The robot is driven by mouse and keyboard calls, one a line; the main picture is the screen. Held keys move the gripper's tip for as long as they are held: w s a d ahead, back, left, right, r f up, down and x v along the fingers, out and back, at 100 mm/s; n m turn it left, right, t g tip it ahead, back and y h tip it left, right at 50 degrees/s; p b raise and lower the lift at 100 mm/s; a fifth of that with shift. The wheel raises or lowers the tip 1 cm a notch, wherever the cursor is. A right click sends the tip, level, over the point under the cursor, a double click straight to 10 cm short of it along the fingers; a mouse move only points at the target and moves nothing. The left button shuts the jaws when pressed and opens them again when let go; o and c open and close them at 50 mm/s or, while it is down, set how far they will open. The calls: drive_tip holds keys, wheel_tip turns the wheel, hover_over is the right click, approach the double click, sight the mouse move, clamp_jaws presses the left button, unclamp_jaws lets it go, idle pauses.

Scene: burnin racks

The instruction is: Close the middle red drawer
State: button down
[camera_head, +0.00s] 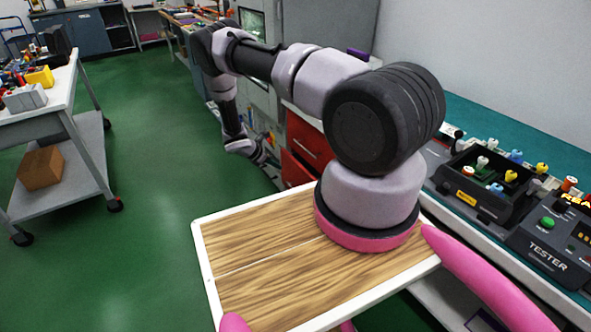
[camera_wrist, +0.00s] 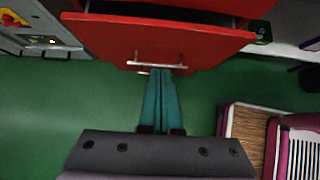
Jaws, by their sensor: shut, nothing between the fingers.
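The red drawer (camera_wrist: 190,48) stands pulled out in the wrist view, with a dark gap behind its top edge and a silver handle (camera_wrist: 143,64) on its front. In the head view a lower red drawer front (camera_head: 296,170) sticks out below an upper red drawer (camera_head: 308,139). My gripper (camera_wrist: 160,72) has its teal fingers together and empty, with the tips at the handle and drawer front. Whether they touch is unclear. In the head view my gripper (camera_head: 262,155) is small, just left of the red drawers.
The green floor (camera_head: 150,150) is open to the left. A grey cart (camera_head: 75,135) with a brown box (camera_head: 40,168) stands at far left. A bench with a tester (camera_head: 550,240) and a black parts tray (camera_head: 485,180) runs along the right.

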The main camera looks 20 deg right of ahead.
approach(302, 172)
wheel_tip(302, 172, down, 4)
drive_tip(key=d, duration=0.2)
drive_tip(key=shift+d+f+h, duration=0.2)
drive_tip(key=shift+d+h, duration=0.1)
drive_tip(key=shift+d, duration=0.55)
drive_tip(key=shift+d, duration=0.15)
